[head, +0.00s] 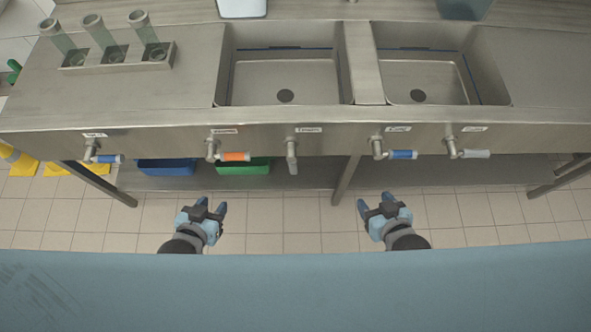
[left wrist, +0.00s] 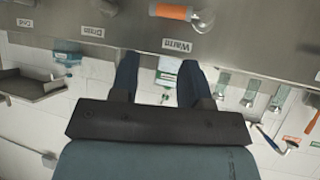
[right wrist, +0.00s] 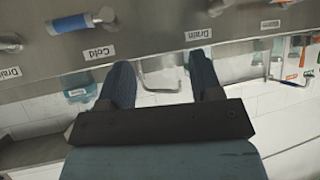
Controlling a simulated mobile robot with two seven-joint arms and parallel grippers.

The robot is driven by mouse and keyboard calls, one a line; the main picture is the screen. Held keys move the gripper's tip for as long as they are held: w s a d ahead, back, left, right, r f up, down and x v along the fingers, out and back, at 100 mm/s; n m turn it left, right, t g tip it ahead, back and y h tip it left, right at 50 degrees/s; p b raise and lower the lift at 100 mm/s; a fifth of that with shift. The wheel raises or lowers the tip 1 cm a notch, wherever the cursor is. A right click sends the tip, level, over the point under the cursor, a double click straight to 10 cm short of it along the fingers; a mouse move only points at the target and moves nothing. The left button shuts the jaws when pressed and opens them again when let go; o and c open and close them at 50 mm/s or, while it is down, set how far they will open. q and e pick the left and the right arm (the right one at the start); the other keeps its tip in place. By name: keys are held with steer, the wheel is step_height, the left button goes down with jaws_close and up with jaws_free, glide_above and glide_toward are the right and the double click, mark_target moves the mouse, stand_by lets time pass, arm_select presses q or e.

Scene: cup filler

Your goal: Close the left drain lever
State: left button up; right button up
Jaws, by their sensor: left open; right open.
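The left drain lever (head: 291,155) is a grey handle on the counter's front panel under the left basin, right of the orange-handled warm lever (head: 228,155). It points downward. In the left wrist view the drain lever (left wrist: 108,7) is partly cut off at the top edge, beside an upside-down "Drain" label (left wrist: 93,31). My left gripper (head: 203,207) is open and empty, in front of and below the panel, left of the drain lever. My right gripper (head: 375,204) is open and empty, to the lever's right. Neither gripper touches a lever.
A blue cold lever (head: 400,154) and a grey right drain lever (head: 472,153), pointing sideways, sit on the panel's right part. Another blue-handled lever (head: 106,158) is at far left. Blue (head: 166,166) and green (head: 244,168) bins stand beneath the counter. Tiled floor between my grippers is clear.

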arm_select(q)
steer(key=shift+w+r, duration=0.15)
steer(key=shift+w, duration=0.05)
